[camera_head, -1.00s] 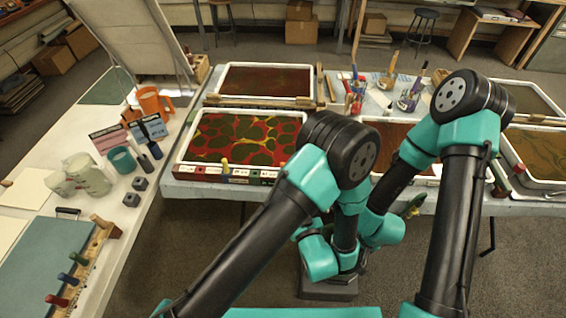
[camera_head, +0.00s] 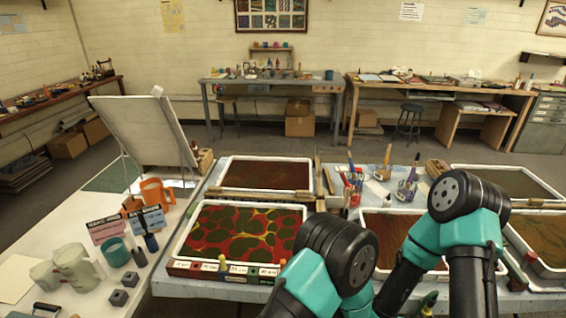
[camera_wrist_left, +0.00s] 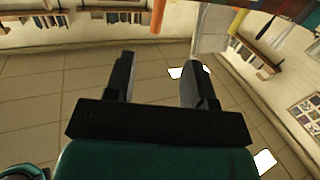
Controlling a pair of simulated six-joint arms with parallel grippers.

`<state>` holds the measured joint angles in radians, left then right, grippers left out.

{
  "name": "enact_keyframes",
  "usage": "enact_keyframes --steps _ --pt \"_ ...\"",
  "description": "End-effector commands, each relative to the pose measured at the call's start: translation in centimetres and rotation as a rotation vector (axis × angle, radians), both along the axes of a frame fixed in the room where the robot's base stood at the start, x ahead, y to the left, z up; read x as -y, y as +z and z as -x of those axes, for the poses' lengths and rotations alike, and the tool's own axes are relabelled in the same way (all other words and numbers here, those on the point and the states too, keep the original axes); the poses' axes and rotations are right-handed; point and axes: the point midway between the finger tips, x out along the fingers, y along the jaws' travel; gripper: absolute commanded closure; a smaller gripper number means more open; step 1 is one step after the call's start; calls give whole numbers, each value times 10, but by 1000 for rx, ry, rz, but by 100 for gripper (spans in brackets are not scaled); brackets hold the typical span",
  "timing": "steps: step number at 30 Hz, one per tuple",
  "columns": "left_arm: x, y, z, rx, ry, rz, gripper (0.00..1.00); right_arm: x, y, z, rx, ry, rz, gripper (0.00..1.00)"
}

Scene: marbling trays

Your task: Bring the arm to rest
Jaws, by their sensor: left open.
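In the left wrist view my left gripper (camera_wrist_left: 161,60) is open, with a clear gap between its two black fingers. Nothing is held between them, and tiled floor shows behind. In the head view both of my arms rise from the bottom edge as black and teal links in front of the tray table. Neither gripper can be made out in the head view.
A front tray (camera_head: 188,226) with a red and green marbled pattern lies left of my arms. A dark red tray (camera_head: 222,172) lies behind it. An orange jug (camera_head: 157,192), a teal cup (camera_head: 117,252) and a leaning board (camera_head: 145,128) are on the left table.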

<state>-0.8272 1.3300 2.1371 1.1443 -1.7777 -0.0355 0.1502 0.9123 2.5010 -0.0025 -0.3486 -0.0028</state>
Motion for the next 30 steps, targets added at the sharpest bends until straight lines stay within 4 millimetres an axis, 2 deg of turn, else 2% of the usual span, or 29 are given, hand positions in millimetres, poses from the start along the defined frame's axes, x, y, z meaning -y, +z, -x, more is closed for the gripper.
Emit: enact_keyframes --steps 5,9,15,19,23,30 --pt "-28 -20 -23 -137 -14 65 50 0 0 0 0 0 0 57" --pt "-59 -45 -43 -306 -42 146 50 0 0 0 0 0 0 57" --pt "-105 -79 -52 -552 -95 262 50 0 0 0 0 0 0 57" --pt "-134 -98 -47 -709 -132 333 50 0 0 0 0 0 0 57" --pt "-163 -112 -33 -860 -174 400 50 0 0 0 0 0 0 57" --pt "-215 -128 10 -1131 -260 509 50 0 0 0 0 0 0 57"
